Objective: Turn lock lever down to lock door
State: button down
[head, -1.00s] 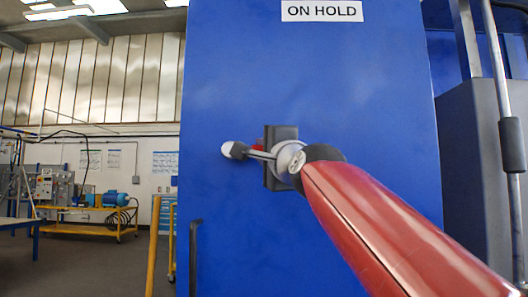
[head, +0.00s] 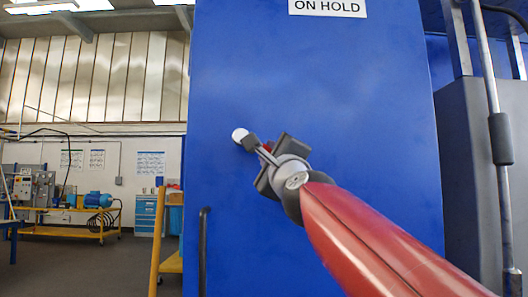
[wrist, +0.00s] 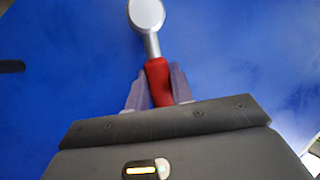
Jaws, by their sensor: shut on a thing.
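The lock lever has a round pale hub (head: 239,134) on the blue door (head: 330,100); the hub also shows at the top of the wrist view (wrist: 147,14). A silver shaft leads from the hub to a red grip (wrist: 157,72). My gripper (wrist: 158,88) is shut on the red grip, one pale finger on each side. In the head view my gripper (head: 258,150) is below and right of the hub, and the lever slopes down to the right. My gripper hides most of the red grip there.
A dark vertical door handle (head: 203,250) stands at the door's lower left. An "ON HOLD" sign (head: 328,7) is at the door's top. A grey cabinet and pipe (head: 500,140) stand at right. Yellow posts, a blue drawer unit (head: 147,213) and a workbench are at left.

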jog(key=a+f+m+h, duration=0.1)
jog(key=m+h, duration=0.1)
jog(key=m, duration=0.1)
jog(key=a+f+m+h, duration=0.1)
jog(key=m+h, duration=0.1)
jog(key=m, duration=0.1)
jog(key=a+f+m+t+h+b, duration=0.1)
jog(key=m+h, duration=0.1)
jog(key=m, duration=0.2)
jog(key=shift+w, duration=0.1)
jog(key=m+h, duration=0.1)
jog(key=a+m+h, duration=0.1)
jog(key=m, duration=0.1)
jog(key=m+g+h, duration=0.1)
jog(key=m, duration=0.1)
jog(key=shift+a+f+h+b, duration=0.3)
jog(key=shift+a+b, duration=0.05)
jog(key=shift+b, duration=0.05)
jog(key=shift+a+m+g+h, duration=0.2)
jog(key=shift+a+m+h, duration=0.2)
jog(key=shift+m, duration=0.6)
jog(key=shift+a+m+g+h, duration=0.25)
jog(key=shift+m+h, duration=0.25)
jog(key=shift+m, duration=0.5)
jog(key=shift+r, duration=0.1)
jog(key=c, duration=1.2)
grip_release()
